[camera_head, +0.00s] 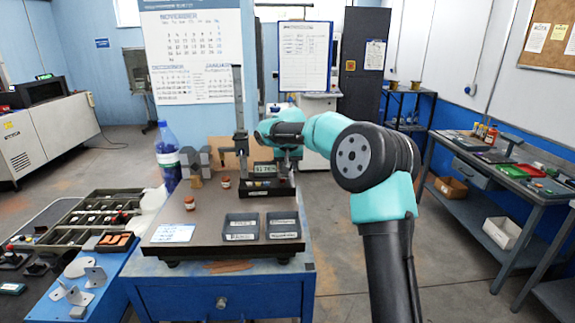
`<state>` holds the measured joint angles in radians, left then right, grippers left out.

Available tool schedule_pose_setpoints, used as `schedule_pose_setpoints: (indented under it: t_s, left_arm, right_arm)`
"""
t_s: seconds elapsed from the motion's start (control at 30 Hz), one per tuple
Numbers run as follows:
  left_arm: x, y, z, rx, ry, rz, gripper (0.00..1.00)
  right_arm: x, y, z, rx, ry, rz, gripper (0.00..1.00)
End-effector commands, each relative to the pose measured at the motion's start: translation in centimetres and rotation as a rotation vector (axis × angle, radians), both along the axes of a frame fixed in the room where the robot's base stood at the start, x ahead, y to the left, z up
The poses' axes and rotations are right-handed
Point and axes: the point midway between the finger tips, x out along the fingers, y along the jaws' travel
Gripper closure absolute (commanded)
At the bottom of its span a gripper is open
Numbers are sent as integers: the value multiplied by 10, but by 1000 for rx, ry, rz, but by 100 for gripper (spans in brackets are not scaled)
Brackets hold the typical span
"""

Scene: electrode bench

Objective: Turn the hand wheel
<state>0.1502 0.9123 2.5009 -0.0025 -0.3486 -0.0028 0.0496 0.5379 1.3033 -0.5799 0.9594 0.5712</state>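A small test stand (239,128) with a tall grey upright post stands at the back of the dark bench plate (190,222). A dark unit with a lit number display (265,169) sits at its foot. I cannot make out the hand wheel clearly; my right arm's wrist covers the area just right of the post. My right gripper (284,156) is at the stand, close to the display unit. Its fingers are small and dark against the stand, so I cannot tell whether they are open or touching anything. My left gripper is not in view.
Two dark trays (240,227) (283,225) sit at the plate's front right. A parts bench (100,215) stands further left. The plate's middle is clear.

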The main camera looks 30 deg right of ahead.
Motion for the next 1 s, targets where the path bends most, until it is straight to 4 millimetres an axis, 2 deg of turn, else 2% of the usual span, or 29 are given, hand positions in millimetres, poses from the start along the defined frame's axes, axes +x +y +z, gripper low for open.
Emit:
schedule_pose_setpoints:
  t_s: [0.7, 1.0]
  left_arm:
    - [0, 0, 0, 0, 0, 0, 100]
    - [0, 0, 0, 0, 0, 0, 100]
  right_arm:
    - [3, 3, 1, -1, -2, -645, 87]
    - [4, 3, 1, 0, -2, -829, 87]
